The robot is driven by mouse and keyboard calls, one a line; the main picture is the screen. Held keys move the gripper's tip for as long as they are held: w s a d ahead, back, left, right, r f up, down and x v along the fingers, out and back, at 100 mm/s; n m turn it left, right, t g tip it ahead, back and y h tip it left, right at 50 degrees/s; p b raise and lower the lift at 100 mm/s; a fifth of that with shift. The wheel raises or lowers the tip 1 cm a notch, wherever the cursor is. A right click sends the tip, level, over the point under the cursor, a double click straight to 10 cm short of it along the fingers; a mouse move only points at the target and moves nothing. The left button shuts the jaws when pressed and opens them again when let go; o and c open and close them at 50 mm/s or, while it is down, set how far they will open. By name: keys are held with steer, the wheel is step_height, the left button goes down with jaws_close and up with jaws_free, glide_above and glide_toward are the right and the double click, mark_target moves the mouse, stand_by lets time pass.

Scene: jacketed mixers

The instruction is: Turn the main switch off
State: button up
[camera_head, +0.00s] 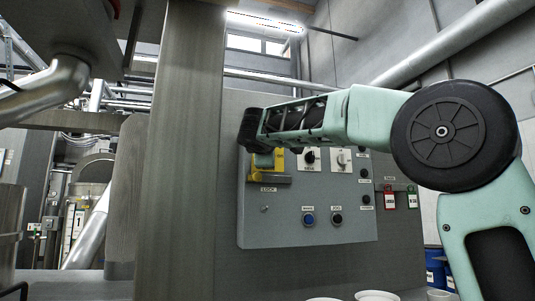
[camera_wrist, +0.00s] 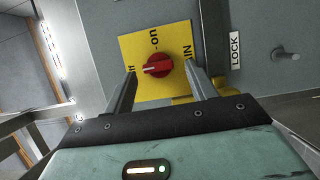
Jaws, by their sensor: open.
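The main switch is a round red knob (camera_wrist: 158,66) on a yellow plate (camera_wrist: 136,46) in the wrist view. The white mark on its handle faces picture left, towards partly hidden letters; the word "on" is printed above the knob. My gripper (camera_wrist: 160,75) is open, with one finger left and one right of the knob. I cannot tell whether either finger touches it. In the head view my gripper (camera_head: 256,142) covers most of the plate, and the knob is hidden behind it.
The grey control panel (camera_head: 290,232) carries a blue button (camera_head: 309,219), a black button (camera_head: 336,219) and other knobs. A "LOCK" label (camera_wrist: 235,50) and a small metal peg (camera_wrist: 285,54) are beside the switch. Red and green tags (camera_head: 400,199) hang right. A broad post (camera_head: 180,180) stands left.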

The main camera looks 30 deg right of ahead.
steer(key=b+v, duration=0.1)
steer(key=v, duration=1.1)
stand_by(0.4)
